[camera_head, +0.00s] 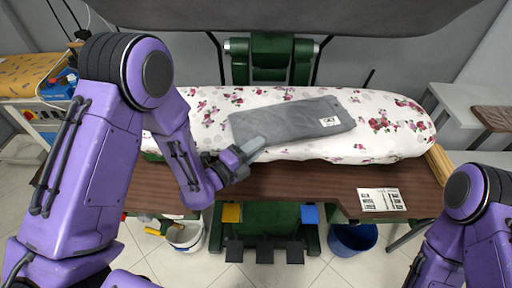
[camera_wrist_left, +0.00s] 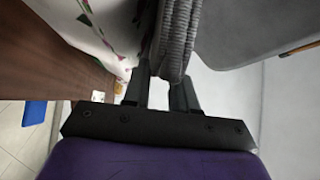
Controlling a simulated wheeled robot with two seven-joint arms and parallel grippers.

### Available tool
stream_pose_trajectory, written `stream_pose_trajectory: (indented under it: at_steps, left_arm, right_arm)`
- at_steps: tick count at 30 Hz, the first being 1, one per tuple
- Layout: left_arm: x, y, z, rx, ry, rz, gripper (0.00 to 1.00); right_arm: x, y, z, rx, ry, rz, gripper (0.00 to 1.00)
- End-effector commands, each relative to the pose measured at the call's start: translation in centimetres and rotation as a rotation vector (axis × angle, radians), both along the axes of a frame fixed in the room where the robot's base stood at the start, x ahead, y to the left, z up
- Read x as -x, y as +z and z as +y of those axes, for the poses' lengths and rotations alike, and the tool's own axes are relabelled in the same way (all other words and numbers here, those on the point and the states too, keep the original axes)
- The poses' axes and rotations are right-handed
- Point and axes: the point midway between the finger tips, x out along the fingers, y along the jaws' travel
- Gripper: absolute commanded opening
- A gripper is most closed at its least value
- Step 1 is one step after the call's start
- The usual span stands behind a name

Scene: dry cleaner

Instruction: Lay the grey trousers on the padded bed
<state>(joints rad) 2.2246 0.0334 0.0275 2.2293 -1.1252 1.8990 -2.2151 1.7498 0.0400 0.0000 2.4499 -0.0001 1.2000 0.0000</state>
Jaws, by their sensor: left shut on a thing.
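The grey trousers (camera_head: 295,118) are a folded flat bundle with a small white label at the right end. In the head view they lie over the middle of the padded bed (camera_head: 390,148), which has a white cover with pink flowers. I cannot tell whether they rest fully on it. My left gripper (camera_head: 250,148) is at their front left corner, shut on the trousers' edge. In the left wrist view the folded grey cloth (camera_wrist_left: 176,40) stands between the fingers (camera_wrist_left: 160,92). My right arm shows at the lower right, but its gripper is out of view.
A brown wooden ledge (camera_head: 300,188) runs along the bed's front, with a printed card (camera_head: 381,200) on it. Below are yellow and blue pedals and a blue bucket (camera_head: 352,238). A large grey upper plate (camera_head: 290,15) hangs above the bed's back. The bed's right end is bare.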

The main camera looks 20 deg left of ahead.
Motion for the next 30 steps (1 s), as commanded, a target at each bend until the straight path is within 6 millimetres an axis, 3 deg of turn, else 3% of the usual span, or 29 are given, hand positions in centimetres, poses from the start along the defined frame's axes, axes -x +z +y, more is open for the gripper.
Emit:
stream_pose_trajectory:
  at_steps: [8, 9, 10, 11, 21, 30]
  left_arm:
    - [-0.1, -0.3, 0.0, 0.001, 0.000, -0.003, 0.00]
    - [0.0, -0.2, 0.0, -0.001, 0.000, 0.000, 0.40]
    - [0.0, -0.2, 0.0, -0.001, 0.000, 0.000, 0.49]
    - [0.0, -0.2, 0.0, -0.001, 0.000, 0.000, 0.52]
    - [0.0, 0.4, 0.0, 0.000, 0.000, 0.000, 0.52]
    - [5.3, -0.7, 3.0, -0.002, 0.003, 0.000, 0.52]
  right_arm:
    - [0.0, -0.6, 0.0, 0.000, 0.000, 0.000, 0.43]
    - [0.0, -0.4, 0.0, 0.000, 0.000, 0.000, 0.43]
    - [0.0, -0.4, 0.0, 0.000, 0.000, 0.000, 0.43]
    - [0.0, -0.4, 0.0, 0.000, 0.000, 0.000, 0.43]
    - [0.0, 0.4, 0.0, 0.000, 0.000, 0.000, 0.43]
    - [0.0, -4.4, 0.0, 0.000, 0.000, 0.000, 0.43]
